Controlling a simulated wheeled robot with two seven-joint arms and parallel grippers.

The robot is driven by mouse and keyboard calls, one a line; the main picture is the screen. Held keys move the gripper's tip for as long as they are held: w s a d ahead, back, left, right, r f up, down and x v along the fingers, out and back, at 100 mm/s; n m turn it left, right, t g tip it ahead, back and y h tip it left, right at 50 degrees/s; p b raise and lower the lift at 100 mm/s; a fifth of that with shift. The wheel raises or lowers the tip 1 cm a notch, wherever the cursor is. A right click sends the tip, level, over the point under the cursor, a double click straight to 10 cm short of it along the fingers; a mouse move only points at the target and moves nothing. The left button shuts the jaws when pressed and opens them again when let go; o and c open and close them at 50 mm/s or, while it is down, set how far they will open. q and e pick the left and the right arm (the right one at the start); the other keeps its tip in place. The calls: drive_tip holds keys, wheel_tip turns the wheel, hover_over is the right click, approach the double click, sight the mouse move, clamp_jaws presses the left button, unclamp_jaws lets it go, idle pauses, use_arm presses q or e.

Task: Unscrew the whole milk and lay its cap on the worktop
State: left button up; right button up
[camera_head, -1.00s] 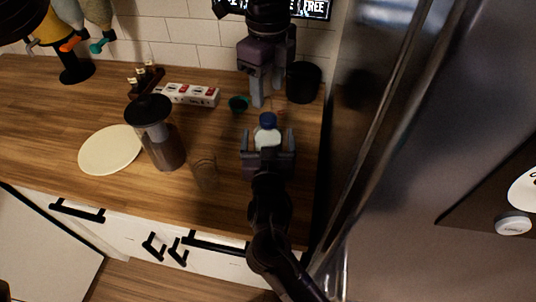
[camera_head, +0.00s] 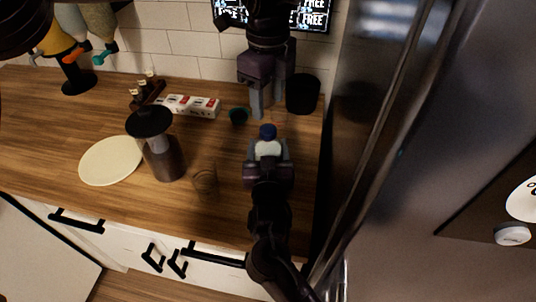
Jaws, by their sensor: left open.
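The whole milk (camera_head: 267,148) is a small white bottle standing upright on the wooden worktop (camera_head: 215,145) near its right end. Its blue cap (camera_head: 267,131) is on top. My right gripper (camera_head: 267,160), on the arm from the bottom of the picture, has a finger on each side of the bottle below the cap and is shut on it. My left gripper (camera_head: 266,107) hangs from the top, just behind the bottle. Its fingers point down, apart and empty, clear of the cap. The bottle's lower part is hidden by my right gripper.
A dark lidded jug (camera_head: 164,160), a clear glass (camera_head: 205,180) and a cream plate (camera_head: 111,161) stand to the left. A small green cup (camera_head: 238,116), a box row (camera_head: 190,106) and a black canister (camera_head: 303,94) are behind. A steel fridge-like surface (camera_head: 400,150) rises close on the right.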

sight(268, 128)
use_arm(q)
drive_tip(key=m, duration=0.4)
drive_tip(key=shift+d, duration=0.1)
drive_tip(key=m, duration=0.9)
drive_tip(key=shift+d, duration=0.1)
drive_tip(key=m, duration=0.4)
drive_tip(key=shift+m, duration=0.4)
drive_tip(key=m, duration=1.7)
drive_tip(key=shift+a+m, duration=0.2)
drive_tip(key=shift+m, duration=0.1)
drive_tip(key=shift+f, duration=4.05)
